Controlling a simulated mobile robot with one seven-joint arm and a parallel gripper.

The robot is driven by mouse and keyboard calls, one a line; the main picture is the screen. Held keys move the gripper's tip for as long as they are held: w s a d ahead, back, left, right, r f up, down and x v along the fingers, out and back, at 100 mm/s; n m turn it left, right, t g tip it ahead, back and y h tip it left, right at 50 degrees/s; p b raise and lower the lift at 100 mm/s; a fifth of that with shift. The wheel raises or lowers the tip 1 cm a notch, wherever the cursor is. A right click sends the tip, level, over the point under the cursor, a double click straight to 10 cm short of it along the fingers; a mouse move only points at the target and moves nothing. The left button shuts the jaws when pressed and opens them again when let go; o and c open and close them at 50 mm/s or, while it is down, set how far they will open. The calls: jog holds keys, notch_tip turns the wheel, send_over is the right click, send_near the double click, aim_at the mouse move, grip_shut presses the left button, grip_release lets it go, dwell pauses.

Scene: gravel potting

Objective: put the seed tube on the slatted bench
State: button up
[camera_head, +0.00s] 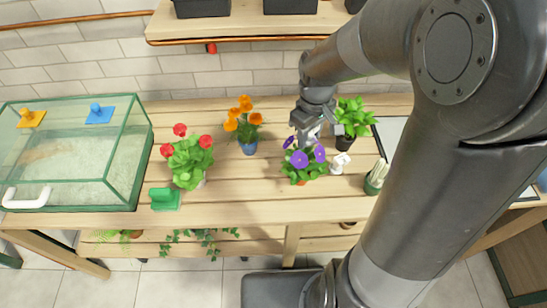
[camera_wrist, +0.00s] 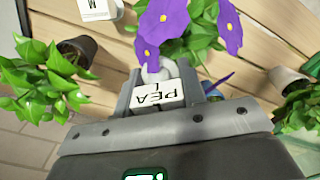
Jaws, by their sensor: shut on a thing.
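My gripper (camera_head: 309,132) is over the slatted bench (camera_head: 245,185), just behind the purple-flowered plant (camera_head: 304,162). In the wrist view my gripper (camera_wrist: 163,80) is shut on a white seed tube (camera_wrist: 160,93) with a rounded cap and the letters PEA on its label. The label is upside down in that view. The tube's lower end is hidden between the fingers, and I cannot tell whether it touches the bench. In the head view the gripper and flowers mostly hide the tube. A second white tube-like thing (camera_wrist: 100,9) with a letter on it stands apart; its body is partly cut off.
Purple flowers (camera_wrist: 165,22) are close to the held tube. A leafy potted plant (camera_head: 352,118) is right of the gripper. A cup of white sticks (camera_head: 376,176), orange flowers (camera_head: 243,122), red flowers (camera_head: 188,160) and a glass tank (camera_head: 75,150) also stand here.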

jog(key=s+a+f+n, duration=0.1)
jog(key=s+a, duration=0.6)
jog(key=a, duration=0.1)
jog(key=a+f, duration=0.2)
jog(key=a, duration=0.1)
jog(key=a+f, duration=0.2)
jog(key=a, duration=0.2)
jog(key=a+f, duration=0.3)
jog(key=a, duration=0.1)
jog(key=shift+s, duration=0.2)
jog(key=shift+f, duration=2.05)
jog(key=shift+f, duration=0.1)
jog(key=o, duration=1)
notch_tip(320, 180, up, 12)
jog(key=shift+r, duration=0.15)
